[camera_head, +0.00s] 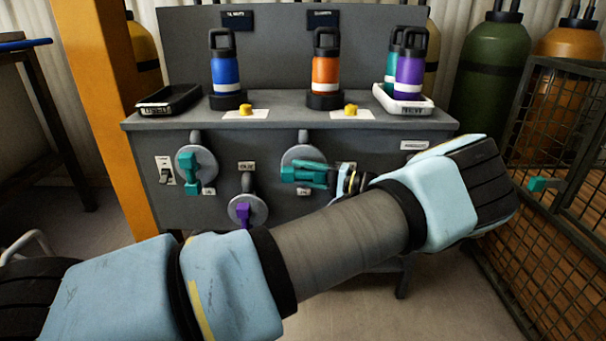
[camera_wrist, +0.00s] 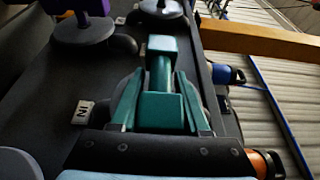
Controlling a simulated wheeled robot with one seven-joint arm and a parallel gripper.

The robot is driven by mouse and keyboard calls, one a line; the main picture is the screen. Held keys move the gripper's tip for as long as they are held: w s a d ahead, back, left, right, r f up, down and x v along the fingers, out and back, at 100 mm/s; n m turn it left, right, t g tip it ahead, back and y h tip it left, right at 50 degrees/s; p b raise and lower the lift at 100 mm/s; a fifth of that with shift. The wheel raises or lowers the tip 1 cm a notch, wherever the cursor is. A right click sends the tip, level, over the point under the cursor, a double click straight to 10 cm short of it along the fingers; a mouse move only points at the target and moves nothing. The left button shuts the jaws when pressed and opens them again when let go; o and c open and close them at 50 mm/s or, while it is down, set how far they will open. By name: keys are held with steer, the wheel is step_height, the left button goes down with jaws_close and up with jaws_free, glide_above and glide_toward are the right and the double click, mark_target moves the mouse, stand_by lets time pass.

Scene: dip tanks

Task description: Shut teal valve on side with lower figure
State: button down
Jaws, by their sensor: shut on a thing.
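The right teal valve (camera_head: 288,174) sits on the front of the grey bench, below the orange bottle. My gripper (camera_head: 318,175) reaches it from the right and is shut on its handle. In the wrist view the teal handle (camera_wrist: 161,75) lies between the fingers of my gripper (camera_wrist: 160,112).
A purple valve (camera_head: 243,213) sits lower, between the teal ones. A switch (camera_head: 166,171) is at the left. Blue (camera_head: 225,72) and orange (camera_head: 325,75) bottles stand on top, beside a black tray (camera_head: 168,101) and a white tray (camera_head: 402,104). A mesh cage (camera_head: 560,190) stands right.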

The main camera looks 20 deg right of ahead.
steer(key=shift+f, duration=0.15)
steer(key=c, duration=0.7)
jaws_free()
steer(key=v, duration=1)
steer(key=shift+s+d+b, duration=0.25)
steer(key=shift+b, duration=0.15)
